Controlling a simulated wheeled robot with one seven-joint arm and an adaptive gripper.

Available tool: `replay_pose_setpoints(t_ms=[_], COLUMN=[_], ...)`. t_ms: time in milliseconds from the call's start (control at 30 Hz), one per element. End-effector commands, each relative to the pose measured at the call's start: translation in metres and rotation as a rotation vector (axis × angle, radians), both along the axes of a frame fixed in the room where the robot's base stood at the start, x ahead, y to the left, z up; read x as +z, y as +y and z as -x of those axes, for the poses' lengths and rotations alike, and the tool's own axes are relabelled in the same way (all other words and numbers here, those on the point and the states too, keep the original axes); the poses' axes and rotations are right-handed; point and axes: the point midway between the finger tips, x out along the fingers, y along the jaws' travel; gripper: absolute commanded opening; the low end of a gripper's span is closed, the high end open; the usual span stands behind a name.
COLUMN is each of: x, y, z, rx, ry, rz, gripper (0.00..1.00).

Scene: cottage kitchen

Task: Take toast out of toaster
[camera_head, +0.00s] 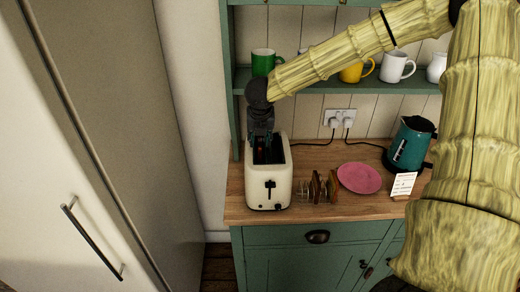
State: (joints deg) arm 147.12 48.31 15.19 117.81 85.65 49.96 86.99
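The cream toaster (268,188) stands on the wooden counter at the left, with its slot end and black lever facing me. My gripper (263,147) points down at the toaster's top, over or at the far part of the dark slots. Its fingers are small and dark here, so I cannot tell whether they are apart or shut. Toast inside the slots is not clearly visible; a small reddish spot shows near the fingers. A rack (305,189) with brown slices (316,187) stands just right of the toaster.
A pink plate (360,178), a teal kettle (408,148) and a small white card (403,184) are to the right on the counter (290,218). Mugs, one green (263,62), stand on the shelf above. A tall cabinet (100,120) is at the left.

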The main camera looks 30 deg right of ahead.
Motion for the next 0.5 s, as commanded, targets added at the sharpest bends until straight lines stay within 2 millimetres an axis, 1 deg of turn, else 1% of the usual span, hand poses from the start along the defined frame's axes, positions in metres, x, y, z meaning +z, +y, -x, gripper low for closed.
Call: replay_pose_setpoints(t_ms=[167, 500], x=[-0.0056, -0.0064], y=[-0.0017, -0.0016], z=[-0.0020, -0.0021], rx=[0.001, 0.001], ry=[0.000, 0.000], rz=[0.002, 0.002], gripper=[0.37, 0.37])
